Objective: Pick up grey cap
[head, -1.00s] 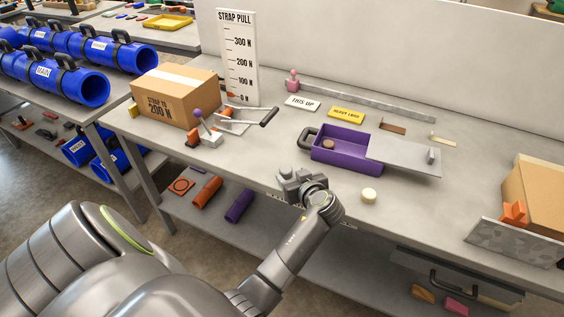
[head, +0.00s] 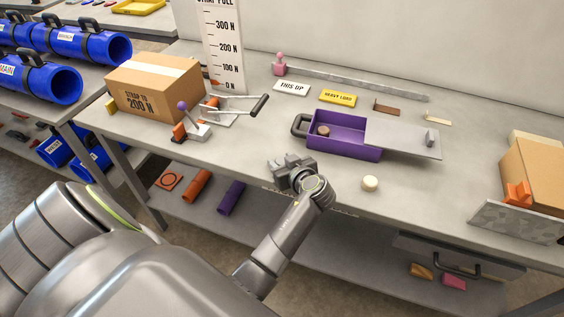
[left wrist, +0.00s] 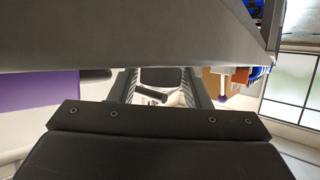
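I cannot pick out a clearly grey cap. A small round cream cap (head: 369,184) lies on the bench to the right of my left gripper, apart from it. A brown round piece (head: 323,131) sits inside the open purple box (head: 346,150). My left gripper (head: 279,163) is over the front edge of the bench, in front of the purple box. In the left wrist view its two fingers (left wrist: 162,90) stand apart, with no held object clearly visible between them. My right gripper is not in view.
A cardboard box (head: 155,86) and a lever strap tool (head: 237,110) stand on the left. A grey lid (head: 402,138) lies partly over the purple box. A grey speckled plate (head: 518,222) and another carton (head: 535,175) are on the right. Bare bench surrounds the cream cap.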

